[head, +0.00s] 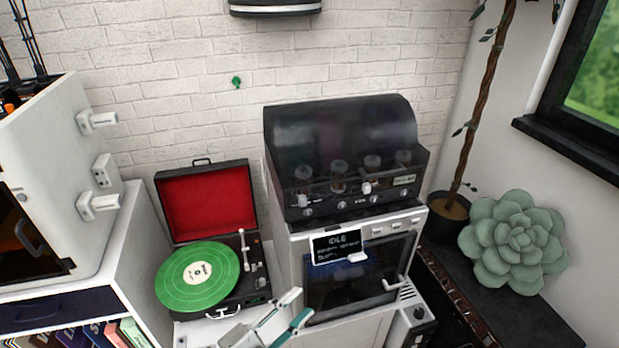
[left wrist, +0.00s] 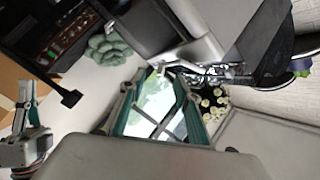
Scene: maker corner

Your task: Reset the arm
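The record player (head: 257,285) stands open, with a red-lined lid (head: 208,203) and a green record (head: 197,276) on it. Its white tonearm (head: 244,250) lies along the record's right edge; I cannot tell whether its tip rests on the record. My left gripper (head: 296,305) is in front of the player, low and to the right, apart from the tonearm. In the left wrist view my left gripper (left wrist: 158,82) has its teal fingers spread with nothing held between them. What seems to be my right gripper (left wrist: 27,92) shows at the left edge there, its opening unclear.
A black-topped machine with an oven-like front (head: 345,245) stands close right of the player. A white cabinet (head: 60,180) stands at the left. A green succulent (head: 515,243) sits at the right on a dark surface. The brick wall is behind.

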